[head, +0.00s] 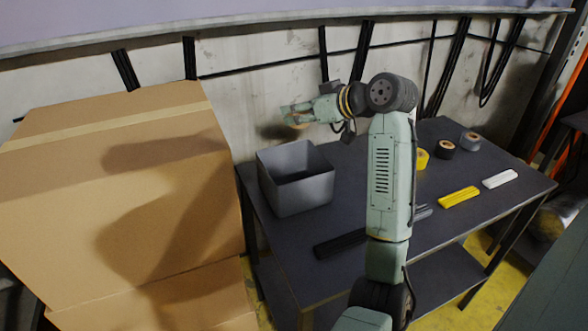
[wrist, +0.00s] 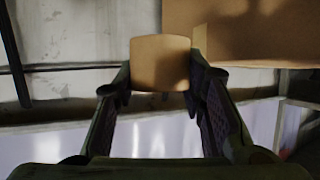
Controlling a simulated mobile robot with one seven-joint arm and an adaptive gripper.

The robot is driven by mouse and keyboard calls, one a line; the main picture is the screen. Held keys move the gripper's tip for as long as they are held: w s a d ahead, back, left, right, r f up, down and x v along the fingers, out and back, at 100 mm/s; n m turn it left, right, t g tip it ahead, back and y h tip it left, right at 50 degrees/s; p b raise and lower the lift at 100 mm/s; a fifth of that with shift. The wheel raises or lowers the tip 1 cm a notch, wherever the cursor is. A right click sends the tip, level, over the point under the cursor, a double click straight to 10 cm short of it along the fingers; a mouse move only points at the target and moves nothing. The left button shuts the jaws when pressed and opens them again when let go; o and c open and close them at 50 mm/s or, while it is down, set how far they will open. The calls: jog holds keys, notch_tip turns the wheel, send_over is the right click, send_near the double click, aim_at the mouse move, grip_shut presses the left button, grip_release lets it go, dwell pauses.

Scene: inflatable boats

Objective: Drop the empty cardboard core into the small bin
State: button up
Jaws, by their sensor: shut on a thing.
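The cardboard core (wrist: 160,62) is a short tan cylinder held between the fingertips of my gripper (wrist: 158,84) in the wrist view. In the head view my gripper (head: 290,115) is raised above table height and points left; only a little of the core shows there. The small bin (head: 306,195) is a grey open-topped box on the left end of the dark table. In the picture my gripper appears above the bin's far rim, clear of it. The visible part of the bin's inside looks empty.
A big cardboard box (head: 110,200) stands left of the table (head: 400,215). A wall with black straps stands behind.

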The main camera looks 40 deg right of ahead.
notch_tip(320, 180, down, 6)
jog(key=b, duration=0.4)
jog(key=shift+w+d, duration=0.1)
jog(key=shift+w, duration=0.05)
jog(key=o, duration=0.9)
jog(key=shift+c, duration=0.2)
jog(key=v, duration=1.2)
